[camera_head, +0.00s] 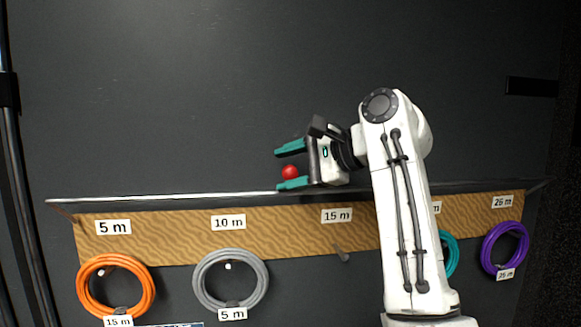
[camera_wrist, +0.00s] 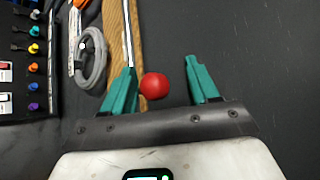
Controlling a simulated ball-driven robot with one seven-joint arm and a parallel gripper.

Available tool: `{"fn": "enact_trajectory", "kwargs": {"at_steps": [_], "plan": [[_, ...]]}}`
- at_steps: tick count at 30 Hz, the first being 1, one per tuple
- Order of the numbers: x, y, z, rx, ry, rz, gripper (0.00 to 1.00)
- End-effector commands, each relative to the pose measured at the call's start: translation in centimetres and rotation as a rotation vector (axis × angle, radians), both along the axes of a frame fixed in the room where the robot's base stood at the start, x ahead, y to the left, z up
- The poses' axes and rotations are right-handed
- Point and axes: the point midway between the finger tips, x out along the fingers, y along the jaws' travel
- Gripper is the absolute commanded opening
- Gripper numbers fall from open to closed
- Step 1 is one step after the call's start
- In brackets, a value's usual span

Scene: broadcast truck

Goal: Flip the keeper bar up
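The long thin grey bar (camera_head: 160,198), which looks like the keeper bar, runs along the top of the wooden board, its ends angled back to the board. A pale strip (camera_wrist: 127,30) beside the wood shows in the wrist view. A red ball-shaped knob (camera_head: 289,172) sits just above the bar; it also shows in the wrist view (camera_wrist: 155,86). My gripper (camera_head: 278,170) is open, its teal fingers on either side of the knob. In the wrist view (camera_wrist: 160,65) the knob is close to the left finger, with a gap to the right one. How the knob joins the bar is hidden.
The wooden board (camera_head: 175,235) carries length labels and pegs. An orange cable coil (camera_head: 84,290), a grey coil (camera_head: 202,290), a teal coil (camera_head: 453,255) and a purple coil (camera_head: 487,250) hang there. A peg (camera_head: 341,253) under "15 m" is bare. The dark wall above is clear.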

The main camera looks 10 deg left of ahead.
Motion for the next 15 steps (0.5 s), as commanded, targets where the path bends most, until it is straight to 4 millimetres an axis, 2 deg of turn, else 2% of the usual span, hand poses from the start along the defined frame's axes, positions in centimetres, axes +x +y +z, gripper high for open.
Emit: {"fn": "enact_trajectory", "kwargs": {"at_steps": [1,5,15], "plan": [[0.5,-0.2,-1.4,-0.011,0.014,-0.011,0.57],[0.2,-0.9,-1.2,-0.01,0.013,-0.011,0.57],[-2.7,-6.2,1.7,-0.002,0.001,-0.009,0.57]]}}
